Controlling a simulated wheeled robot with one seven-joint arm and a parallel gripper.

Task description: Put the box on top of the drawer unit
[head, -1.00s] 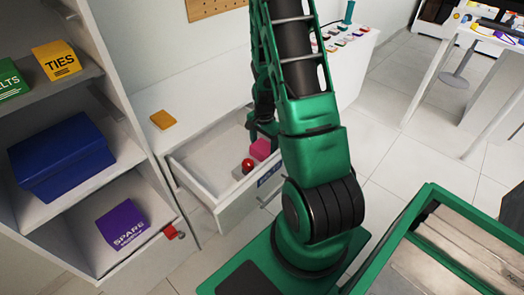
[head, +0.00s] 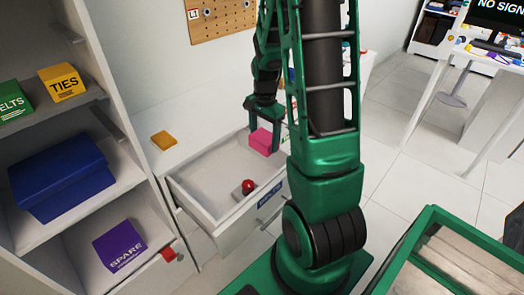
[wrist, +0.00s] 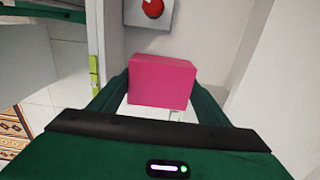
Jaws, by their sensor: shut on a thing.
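A pink box (head: 261,142) is held between the two fingers of my gripper (head: 264,122). In the wrist view the pink box (wrist: 160,82) sits between the green fingers, one on each side. My gripper is shut on it and holds it over the right end of the open drawer (head: 215,165). The drawer unit (head: 188,128) is white, with its top surface behind and left of the drawer. The box is apart from that top. My arm hides part of the drawer's right side.
A red button on a grey base (head: 248,186) is inside the drawer. A small orange block (head: 163,140) lies on the unit's top, which is otherwise largely clear. The wardrobe shelves at left hold a blue box (head: 62,178), a purple box (head: 120,246) and others.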

